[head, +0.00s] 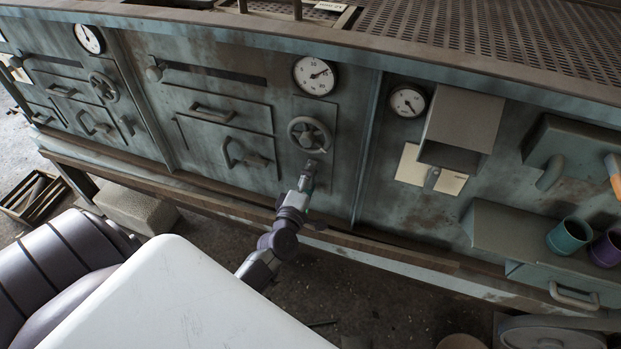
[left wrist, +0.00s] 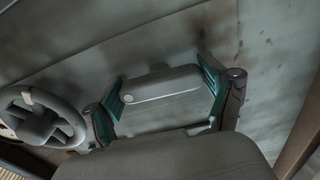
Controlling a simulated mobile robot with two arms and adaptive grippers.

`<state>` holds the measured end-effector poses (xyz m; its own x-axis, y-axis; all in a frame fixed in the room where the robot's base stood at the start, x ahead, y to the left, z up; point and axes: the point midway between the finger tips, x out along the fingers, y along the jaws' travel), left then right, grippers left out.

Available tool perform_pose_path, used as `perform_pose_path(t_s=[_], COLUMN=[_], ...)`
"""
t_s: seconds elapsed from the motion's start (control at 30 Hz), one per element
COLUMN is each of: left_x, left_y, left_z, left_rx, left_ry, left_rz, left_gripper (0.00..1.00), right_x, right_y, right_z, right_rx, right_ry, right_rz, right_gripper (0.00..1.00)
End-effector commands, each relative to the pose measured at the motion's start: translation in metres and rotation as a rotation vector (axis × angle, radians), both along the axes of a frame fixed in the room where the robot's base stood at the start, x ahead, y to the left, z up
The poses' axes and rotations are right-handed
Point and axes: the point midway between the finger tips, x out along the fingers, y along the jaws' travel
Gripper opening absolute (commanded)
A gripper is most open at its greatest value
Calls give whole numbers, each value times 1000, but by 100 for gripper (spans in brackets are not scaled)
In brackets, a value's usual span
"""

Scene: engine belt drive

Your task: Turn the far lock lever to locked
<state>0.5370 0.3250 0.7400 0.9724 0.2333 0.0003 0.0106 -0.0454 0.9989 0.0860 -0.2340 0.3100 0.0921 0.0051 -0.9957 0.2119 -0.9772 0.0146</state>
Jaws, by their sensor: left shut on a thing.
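My left gripper (head: 307,175) reaches the blue-grey panel just below a round handwheel (head: 309,135). In the left wrist view, the teal fingers of my left gripper (left wrist: 165,88) stand at the two ends of a grey lever (left wrist: 163,85) and are shut on it. The lever is a rounded bar with a small pale disc near its left end, close against the panel. In the head view the gripper largely hides this lever. Another small lever (head: 126,124) sits below the left handwheel (head: 103,87). My right gripper is not in view.
Gauges, including a large one (head: 315,76), line the panel. A hinged door with a curved handle (head: 245,155) is left of my gripper. A grey hood (head: 462,121) juts out at right. Teal and purple cups (head: 569,236) stand on a ledge. A beam (head: 200,200) runs below.

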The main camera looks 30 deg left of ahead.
Motion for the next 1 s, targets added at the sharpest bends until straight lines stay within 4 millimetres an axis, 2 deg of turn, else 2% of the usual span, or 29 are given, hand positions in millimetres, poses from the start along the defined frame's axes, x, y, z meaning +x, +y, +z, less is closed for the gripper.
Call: perform_pose_path(t_s=[0.63, 0.67, 0.73, 0.77, 1.0], left_x=[0, 0, 0, 0, 0], left_y=[1, 1, 1, 1, 0], left_z=[0, 0, 0, 0, 0], left_rx=[-53, -53, -53, -53, -52], left_ry=[-13, -13, -13, -13, -13], left_rz=[2, 2, 2, 2, 1], left_gripper=[48, 84, 96, 100, 100], right_x=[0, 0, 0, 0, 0], right_y=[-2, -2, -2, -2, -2], right_z=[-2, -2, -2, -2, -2], right_rx=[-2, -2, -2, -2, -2], right_ry=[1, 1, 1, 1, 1], right_rz=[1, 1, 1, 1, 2], right_gripper=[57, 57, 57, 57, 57])
